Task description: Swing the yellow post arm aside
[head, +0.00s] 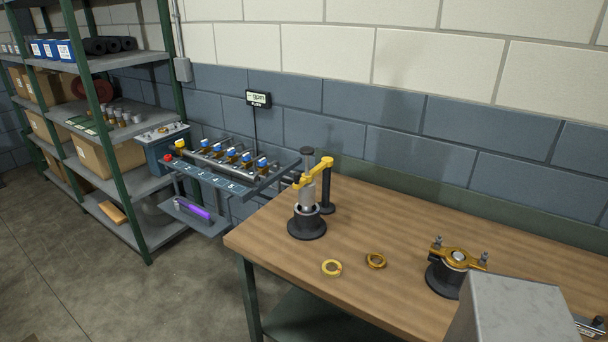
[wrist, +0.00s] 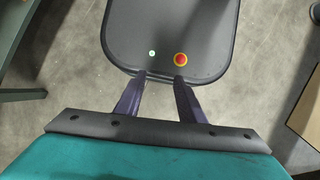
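The yellow post arm (head: 317,164) is on the bench in the head view. It joins a dark upright post (head: 327,193) at its right end and reaches left and toward the camera. It crosses at a grey cylinder (head: 308,192) standing in a round black base (head: 307,228); whether they touch is unclear. My gripper (wrist: 160,78) shows only in the wrist view. Its two purple fingers are apart with nothing between them, above the concrete floor area and away from the post arm.
A clamped black fixture (head: 455,272) stands to the right. A pale grey block (head: 510,312) covers the lower right. Left are a switch rack (head: 228,165) and shelving (head: 125,187).

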